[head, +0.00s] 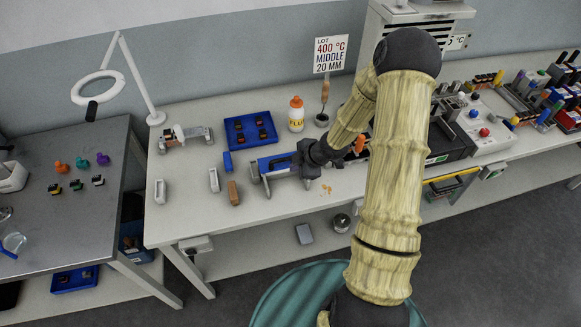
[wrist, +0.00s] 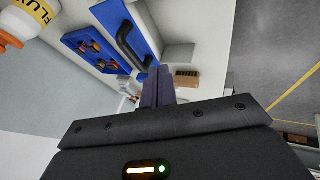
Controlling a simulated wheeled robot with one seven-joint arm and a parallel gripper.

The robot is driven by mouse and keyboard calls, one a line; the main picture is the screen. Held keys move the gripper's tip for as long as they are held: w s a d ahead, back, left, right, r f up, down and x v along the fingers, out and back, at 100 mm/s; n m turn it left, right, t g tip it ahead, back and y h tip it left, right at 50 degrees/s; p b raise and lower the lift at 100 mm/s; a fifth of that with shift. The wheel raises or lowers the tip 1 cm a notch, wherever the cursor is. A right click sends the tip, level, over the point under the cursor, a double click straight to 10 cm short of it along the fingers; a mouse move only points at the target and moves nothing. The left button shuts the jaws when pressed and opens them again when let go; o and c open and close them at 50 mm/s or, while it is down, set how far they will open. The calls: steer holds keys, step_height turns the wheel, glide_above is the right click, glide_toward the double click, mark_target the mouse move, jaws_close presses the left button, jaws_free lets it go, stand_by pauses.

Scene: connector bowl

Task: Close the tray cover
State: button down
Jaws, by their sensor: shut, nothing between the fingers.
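A blue panel with a black bar handle, which looks like the tray cover (wrist: 146,15), shows at the top of the wrist view. In the head view a blue-topped grey unit, seemingly the same thing (head: 266,163), lies on the white bench, partly hidden by my arm. I cannot tell how far the cover stands open. My gripper (wrist: 158,72) is shut and empty, its fingertips close to the blue panel's lower edge and handle end. Whether they touch is unclear. In the head view my gripper (head: 287,163) is at the unit's right side.
A blue tray (head: 231,140) with several dark parts lies behind the unit, near a flux bottle (head: 296,115). A brown block (head: 233,193) and grey pieces (head: 214,180) lie to the left. Black equipment (head: 447,140) stands to the right. The bench's front strip is mostly clear.

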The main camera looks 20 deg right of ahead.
steer(key=p+v, duration=0.1)
steer(key=v, duration=0.5)
steer(key=shift+d+r, duration=0.15)
steer(key=shift+r, duration=0.05)
steer(key=shift+w, duration=0.1)
steer(key=shift+d, duration=0.1)
steer(key=s+a+r+m+g+h, duration=0.1)
steer(key=s+a+r+m+h, duration=0.1)
steer(key=s+r+m, duration=0.5)
steer(key=s+a+r+m+g+h, duration=0.1)
steer(key=s+a+r+m+h, duration=0.1)
steer(key=s+r+m, duration=0.5)
steer(key=s+a+m, duration=0.1)
steer(key=s+m, duration=0.1)
steer(key=m, duration=0.1)
steer(key=shift+g, duration=0.3)
steer(key=shift+s, duration=0.1)
stand_by(0.3)
